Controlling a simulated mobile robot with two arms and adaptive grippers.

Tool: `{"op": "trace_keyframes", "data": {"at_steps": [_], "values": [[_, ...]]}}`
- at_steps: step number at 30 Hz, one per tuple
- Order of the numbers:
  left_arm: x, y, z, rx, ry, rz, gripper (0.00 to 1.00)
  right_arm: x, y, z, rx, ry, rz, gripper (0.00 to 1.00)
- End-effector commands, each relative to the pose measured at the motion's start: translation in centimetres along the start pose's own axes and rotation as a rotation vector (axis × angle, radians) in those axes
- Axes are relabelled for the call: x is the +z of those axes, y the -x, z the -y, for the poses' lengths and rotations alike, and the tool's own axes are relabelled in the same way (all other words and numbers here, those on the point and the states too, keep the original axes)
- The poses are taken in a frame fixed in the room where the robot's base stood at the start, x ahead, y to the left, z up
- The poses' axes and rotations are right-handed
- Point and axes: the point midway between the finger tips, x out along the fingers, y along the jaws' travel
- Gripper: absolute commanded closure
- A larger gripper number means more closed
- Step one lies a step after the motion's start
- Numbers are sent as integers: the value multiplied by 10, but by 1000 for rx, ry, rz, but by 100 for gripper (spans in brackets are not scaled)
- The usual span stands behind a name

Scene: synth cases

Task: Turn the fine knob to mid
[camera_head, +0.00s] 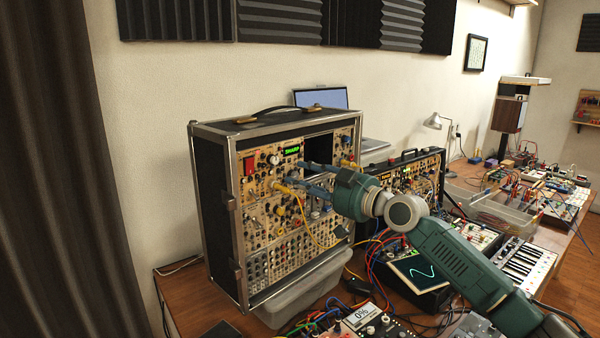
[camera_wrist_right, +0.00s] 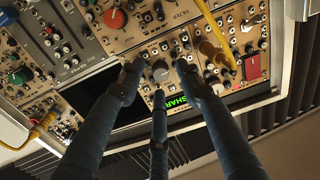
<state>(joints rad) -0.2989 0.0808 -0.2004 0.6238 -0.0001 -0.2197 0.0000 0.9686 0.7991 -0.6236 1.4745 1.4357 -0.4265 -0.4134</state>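The modular synth case (camera_head: 220,205) stands upright on the bench, its panel full of knobs. A green display (camera_head: 292,150) reads SHARP; it also shows upside down in the right wrist view (camera_wrist_right: 177,101). A grey knob (camera_wrist_right: 160,71) sits beside this display, in the middle of the right wrist view; its label is too small to read. My right gripper (camera_head: 292,176) is at the panel, below the display. In the wrist view its three fingers (camera_wrist_right: 158,80) are spread around the grey knob, with gaps visible; contact cannot be told. My left gripper is not in view.
A yellow cable (camera_wrist_right: 214,35) hangs close to the right finger in the wrist view. A red square part (camera_head: 249,165) sits left of the display. A dark empty bay (camera_head: 318,149) opens beside it. A smaller case, a keyboard (camera_head: 520,262) and cables crowd the bench to the right.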

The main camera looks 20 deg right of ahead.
Motion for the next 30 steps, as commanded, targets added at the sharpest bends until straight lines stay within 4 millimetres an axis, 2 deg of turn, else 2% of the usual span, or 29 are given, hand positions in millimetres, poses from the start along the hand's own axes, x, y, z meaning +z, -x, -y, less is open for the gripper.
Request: {"op": "trace_keyframes", "data": {"at_steps": [5,13,18,30], "values": [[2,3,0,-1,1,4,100,0,-12,1,-1,1,0,65],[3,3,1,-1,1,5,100,0,-12,0,-1,1,1,65],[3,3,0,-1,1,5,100,0,-12,0,0,1,0,98],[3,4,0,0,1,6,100,0,-12,0,0,-35,-2,100]]}}
